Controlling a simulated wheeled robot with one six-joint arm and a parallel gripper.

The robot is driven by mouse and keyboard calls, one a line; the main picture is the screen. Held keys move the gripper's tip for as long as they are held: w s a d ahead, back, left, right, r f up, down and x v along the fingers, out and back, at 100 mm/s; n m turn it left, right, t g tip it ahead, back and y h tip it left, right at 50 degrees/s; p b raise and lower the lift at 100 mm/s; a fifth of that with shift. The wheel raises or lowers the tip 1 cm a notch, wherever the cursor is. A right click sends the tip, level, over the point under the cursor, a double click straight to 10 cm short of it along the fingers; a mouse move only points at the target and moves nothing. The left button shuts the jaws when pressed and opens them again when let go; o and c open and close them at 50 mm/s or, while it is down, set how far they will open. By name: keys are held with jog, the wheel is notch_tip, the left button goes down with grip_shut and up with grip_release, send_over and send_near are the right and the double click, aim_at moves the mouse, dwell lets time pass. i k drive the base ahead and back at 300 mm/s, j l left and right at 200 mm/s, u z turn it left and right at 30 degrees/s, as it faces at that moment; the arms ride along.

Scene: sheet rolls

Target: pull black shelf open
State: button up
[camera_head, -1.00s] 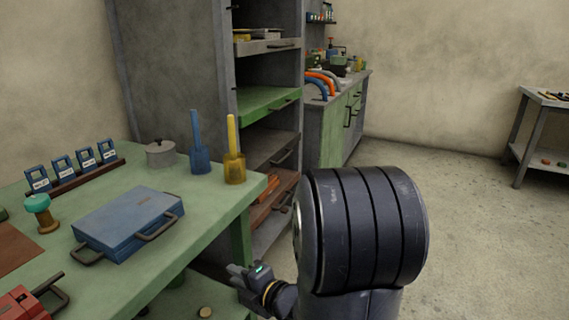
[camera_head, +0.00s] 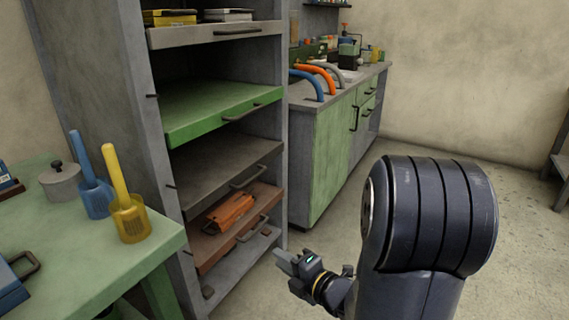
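The black shelf (camera_head: 222,163) is a dark grey-black pull-out board in the tall grey rack. It sits below the green shelf (camera_head: 215,108) and above the brown shelf (camera_head: 238,226). Its dark bar handle (camera_head: 249,178) is on the front edge, toward the right. My gripper (camera_head: 287,264) is low in front of the rack, below and to the right of that handle and apart from it. Nothing shows in it. Its fingers are small and seen at an angle, so I cannot tell how far apart they are.
The brown shelf holds an orange item (camera_head: 230,208). A grey top shelf (camera_head: 215,33) carries boxes. A green table (camera_head: 95,245) with a blue cup (camera_head: 96,200) and a yellow cup (camera_head: 131,220) stands at left. A green cabinet (camera_head: 335,150) adjoins the rack.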

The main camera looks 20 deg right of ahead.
aim_at(205, 168)
jog(key=i+l+z, duration=0.2)
jog(key=i, duration=0.65)
jog(key=i+j, duration=0.2)
